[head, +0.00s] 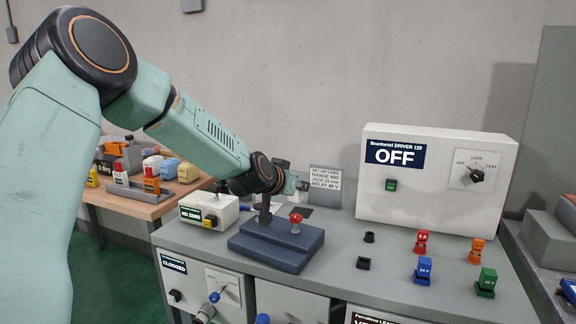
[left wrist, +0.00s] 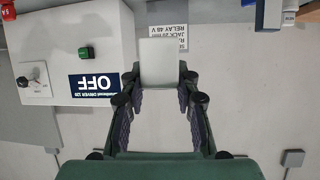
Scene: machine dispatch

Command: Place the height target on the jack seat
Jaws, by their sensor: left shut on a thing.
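My left gripper (head: 298,184) is above the back of the bench, in front of the setup card. In the left wrist view my left gripper (left wrist: 160,88) is shut on a plain pale grey block, taken to be the height target (left wrist: 160,62). In the head view the block is mostly hidden or too small to make out. A blue-grey stepped block (head: 278,256), which seems to be the jack, stands below the gripper. It carries a dark post (head: 264,212) and a red knob (head: 295,222). I cannot tell which part is the seat. My right gripper is not in view.
A white driver box (head: 440,205) reading OFF stands at the back right. A white zero box (head: 208,211) is left of the stepped block. Red (head: 422,242), orange (head: 477,250), blue (head: 423,271) and green (head: 487,282) pieces stand at the right. A side table (head: 140,205) holds several items.

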